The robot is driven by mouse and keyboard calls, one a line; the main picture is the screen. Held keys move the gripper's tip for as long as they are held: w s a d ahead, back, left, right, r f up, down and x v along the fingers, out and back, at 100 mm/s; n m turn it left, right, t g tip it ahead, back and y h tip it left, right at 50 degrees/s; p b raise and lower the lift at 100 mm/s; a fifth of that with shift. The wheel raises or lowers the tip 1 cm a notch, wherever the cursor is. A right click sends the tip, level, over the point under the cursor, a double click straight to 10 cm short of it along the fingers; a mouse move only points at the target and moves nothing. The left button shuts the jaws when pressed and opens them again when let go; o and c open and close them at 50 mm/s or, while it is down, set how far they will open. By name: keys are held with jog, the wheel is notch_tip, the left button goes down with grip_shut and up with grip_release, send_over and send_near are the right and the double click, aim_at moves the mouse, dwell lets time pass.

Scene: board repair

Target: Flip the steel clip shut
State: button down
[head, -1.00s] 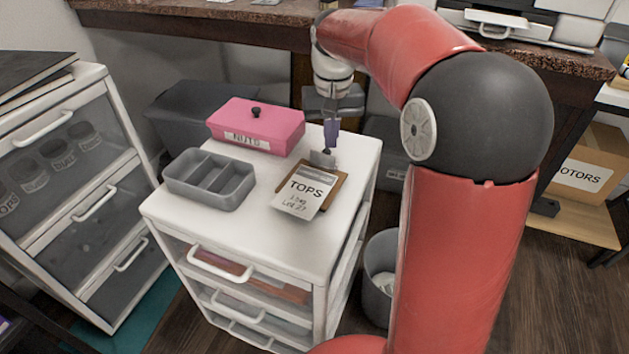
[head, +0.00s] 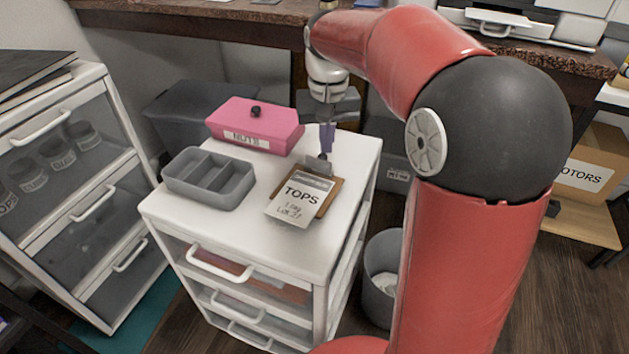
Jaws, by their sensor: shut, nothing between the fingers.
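The steel clip (head: 318,163) sits at the far end of a small brown clipboard (head: 333,187) on the white cabinet top. A paper card (head: 298,198) marked "TOPS" lies on the clipboard, its near edge reaching past the board. My gripper (head: 326,151) points down with its fingers shut and empty, right at the clip. I cannot tell whether it touches the clip. The fingers partly cover the clip, and its exact angle is too small to read.
A pink lidded box (head: 255,127) marked "NUTS" stands behind left of the clipboard. A grey divided tray (head: 209,179) sits to the left. The white cabinet (head: 240,235) top is bare in front. A grey bin (head: 381,285) stands on the floor at right.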

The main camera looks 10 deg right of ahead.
aim_at(318, 159)
jog(key=shift+s+a+b, duration=0.35)
jog(key=shift+s+a, duration=0.85)
jog(key=shift+s, duration=0.3)
jog(key=shift+f, duration=0.15)
jog(key=shift+f+b, duration=0.4)
jog(key=shift+f, duration=0.25)
jog(key=shift+r, duration=0.1)
jog(key=shift+w+d+r+p, duration=0.5)
jog(key=shift+w+d+p, duration=0.15)
jog(key=shift+p, duration=0.3)
jog(key=shift+r+p, duration=2)
jog(key=shift+r, duration=0.8)
jog(key=shift+a+r, duration=0.1)
jog(key=shift+r, duration=1.05)
